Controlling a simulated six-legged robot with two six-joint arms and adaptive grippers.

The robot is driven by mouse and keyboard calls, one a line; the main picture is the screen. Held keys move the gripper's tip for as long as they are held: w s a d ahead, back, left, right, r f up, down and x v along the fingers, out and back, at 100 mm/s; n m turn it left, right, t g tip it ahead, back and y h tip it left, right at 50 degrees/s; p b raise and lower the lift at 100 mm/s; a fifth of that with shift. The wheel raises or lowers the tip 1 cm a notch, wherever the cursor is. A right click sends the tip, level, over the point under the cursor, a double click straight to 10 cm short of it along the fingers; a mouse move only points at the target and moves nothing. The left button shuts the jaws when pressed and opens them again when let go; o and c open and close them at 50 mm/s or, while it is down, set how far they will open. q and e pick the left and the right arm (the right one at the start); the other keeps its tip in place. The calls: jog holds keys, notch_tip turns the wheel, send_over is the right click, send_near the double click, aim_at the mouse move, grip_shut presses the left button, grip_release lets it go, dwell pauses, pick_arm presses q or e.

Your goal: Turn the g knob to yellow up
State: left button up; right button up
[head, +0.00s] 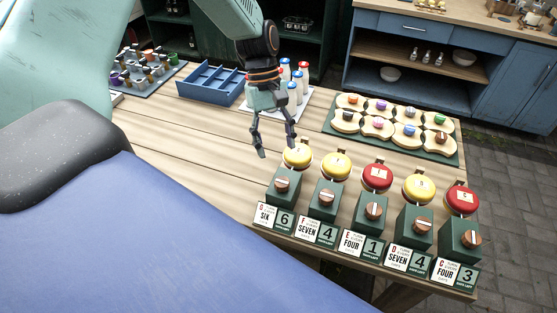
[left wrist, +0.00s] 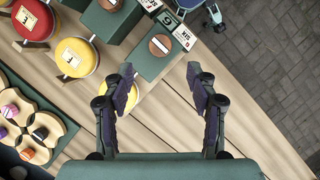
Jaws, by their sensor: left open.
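The G knob (head: 282,185) is a round brown knob with a pale bar, on a green box at the left end of the row. Its card reads SIX and 6. A yellow-topped round drum (head: 297,156) stands just behind that box, yellow face up. My left gripper (head: 276,146) is open and empty, pointing down above the table behind the G box. In the left wrist view the G knob (left wrist: 160,45) lies ahead of and between the open fingers, apart from them.
Other knob boxes F (head: 327,200), E (head: 374,212), D (head: 421,228) and C (head: 470,240) run rightward, each with a yellow or red drum behind. A board of topped slices (head: 440,155), bottles (head: 299,80) and a blue tray (head: 212,90) stand behind. The left-middle tabletop is bare.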

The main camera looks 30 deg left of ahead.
pick_arm(q)
jog(key=shift+v, duration=1.45)
jog(key=shift+s, duration=0.1)
